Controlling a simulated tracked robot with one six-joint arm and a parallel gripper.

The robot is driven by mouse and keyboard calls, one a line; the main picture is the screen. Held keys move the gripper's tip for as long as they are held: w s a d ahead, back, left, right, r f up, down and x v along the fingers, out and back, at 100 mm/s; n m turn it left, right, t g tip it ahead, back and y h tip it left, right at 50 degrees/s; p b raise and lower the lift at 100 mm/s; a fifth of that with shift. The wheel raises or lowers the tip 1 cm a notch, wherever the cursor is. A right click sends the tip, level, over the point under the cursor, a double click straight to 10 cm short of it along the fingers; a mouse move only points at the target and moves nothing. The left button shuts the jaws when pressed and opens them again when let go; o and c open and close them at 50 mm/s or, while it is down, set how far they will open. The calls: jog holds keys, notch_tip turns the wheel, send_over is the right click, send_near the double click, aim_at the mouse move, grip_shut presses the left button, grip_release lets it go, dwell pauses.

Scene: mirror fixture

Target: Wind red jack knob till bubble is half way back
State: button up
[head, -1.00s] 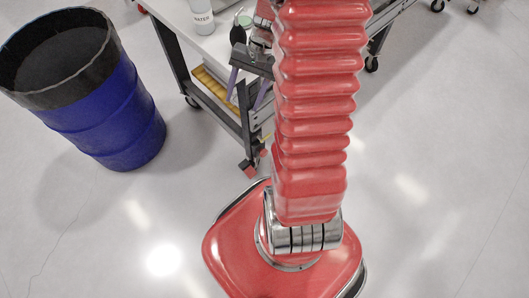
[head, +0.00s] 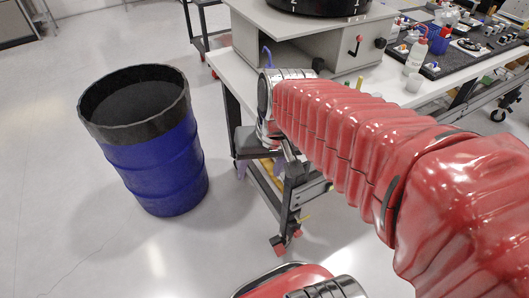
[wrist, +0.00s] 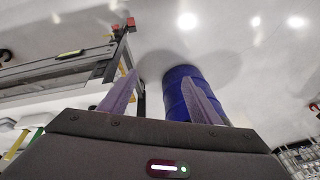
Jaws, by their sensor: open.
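My gripper shows in the wrist view (wrist: 160,77) with its two purple fingers spread apart and nothing between them. In the head view it hangs beside the workbench's left end, below the tabletop, partly hidden by my red-sleeved arm. A grey box (head: 310,38) on the bench carries a black round part with white tick marks (head: 318,5), cut off by the top edge. A small red-tipped lever (head: 358,42) and a black knob (head: 380,43) are on the box's side. I cannot tell whether the lever is the red jack knob. No bubble is visible.
A blue drum with a black rim (head: 150,160) stands on the floor left of the bench (head: 238,75). Bottles, cups and black trays (head: 470,45) crowd the bench's right part. Open floor lies around the drum.

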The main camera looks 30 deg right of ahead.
jog(key=s+a+r+n+t, duration=0.2)
jog(key=s+a+r+n, duration=0.1)
jog(key=s+r, duration=0.1)
jog(key=shift+s+a+r+h, duration=0.2)
jog(key=shift+a+h, duration=0.1)
jog(key=shift+a, duration=0.1)
jog(key=shift+c, duration=0.6)
